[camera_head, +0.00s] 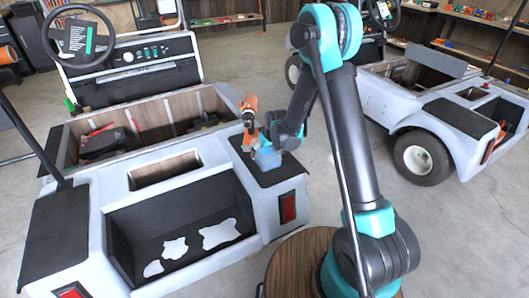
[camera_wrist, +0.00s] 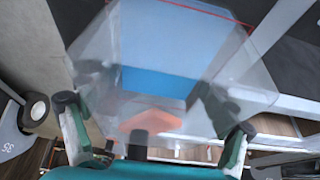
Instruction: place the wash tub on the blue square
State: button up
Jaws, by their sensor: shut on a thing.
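The wash tub is clear and see-through. It fills the middle of the wrist view (camera_wrist: 215,52), between the two fingers of my gripper (camera_wrist: 155,122), which is shut on it. In the head view the tub (camera_head: 267,158) is a small pale-blue shape at the dark rear corner pad of the left cart. A blue patch (camera_wrist: 158,82) shows through the tub in the wrist view; it looks like the blue square. I cannot tell whether the tub touches the pad. My gripper is mostly hidden behind my wrist in the head view.
An orange tool (camera_head: 250,112) stands just behind the tub, close to my wrist. The left cart (camera_head: 120,180) has an open bed and a rear bin with white scraps. A second cart (camera_head: 440,120) stands at the right. Open floor lies between them.

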jog(key=shift+f, duration=0.15)
jog(key=o, duration=1.4)
jog(key=shift+c, duration=0.2)
jog(key=v, duration=1.2)
jog(key=shift+r, duration=0.25)
